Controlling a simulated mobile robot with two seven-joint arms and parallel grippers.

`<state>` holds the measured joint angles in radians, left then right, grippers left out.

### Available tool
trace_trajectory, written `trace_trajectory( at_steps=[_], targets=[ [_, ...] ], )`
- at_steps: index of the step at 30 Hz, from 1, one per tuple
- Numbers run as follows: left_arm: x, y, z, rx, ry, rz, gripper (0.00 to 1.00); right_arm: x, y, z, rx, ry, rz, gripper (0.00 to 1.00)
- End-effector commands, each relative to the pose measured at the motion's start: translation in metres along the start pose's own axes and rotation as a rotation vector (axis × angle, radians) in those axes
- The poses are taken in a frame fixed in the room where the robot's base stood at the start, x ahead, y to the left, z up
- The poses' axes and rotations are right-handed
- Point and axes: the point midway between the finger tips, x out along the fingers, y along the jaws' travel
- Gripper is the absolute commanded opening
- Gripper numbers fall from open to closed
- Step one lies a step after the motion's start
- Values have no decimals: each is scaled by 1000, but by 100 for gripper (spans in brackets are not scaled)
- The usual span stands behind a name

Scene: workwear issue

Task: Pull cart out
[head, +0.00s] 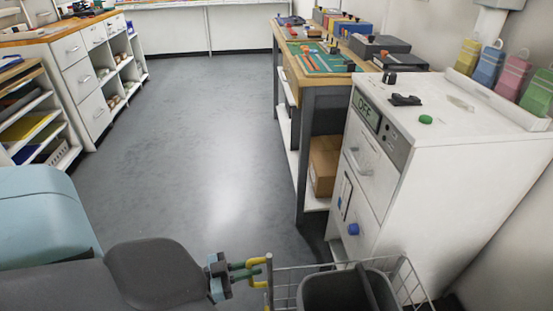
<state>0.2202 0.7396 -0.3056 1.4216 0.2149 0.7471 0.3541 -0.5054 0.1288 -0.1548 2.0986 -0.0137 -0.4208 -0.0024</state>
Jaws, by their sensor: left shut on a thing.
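The cart (405,275) is at the bottom right of the head view, a light wire frame with a dark grey bin (345,291) inside it. Its lower part is cut off by the picture's edge. My left gripper (249,268) reaches in from the left at the cart's left end. It is shut on the cart at a yellow piece beside the left upright. My right gripper is not in view.
A white cabinet (385,190) with an OFF display stands close behind the cart on the right. A workbench (309,95) with a green mat continues beyond it. White drawers and shelves (90,75) line the left. The grey floor (200,150) between is clear.

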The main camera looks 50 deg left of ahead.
Motion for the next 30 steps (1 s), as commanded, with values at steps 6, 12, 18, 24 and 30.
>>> trace_trajectory(
  at_steps=[6,12,18,24,30],
  targets=[
    [-39,-8,1,0,-4,0,0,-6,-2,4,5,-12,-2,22],
    [-57,-11,0,1,-1,-1,0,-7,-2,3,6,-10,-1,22],
    [-62,-12,0,0,1,0,0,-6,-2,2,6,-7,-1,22],
    [-62,-12,0,0,0,0,0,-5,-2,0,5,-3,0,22],
    [-62,-12,1,0,0,-1,27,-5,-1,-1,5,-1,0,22]
  ],
)
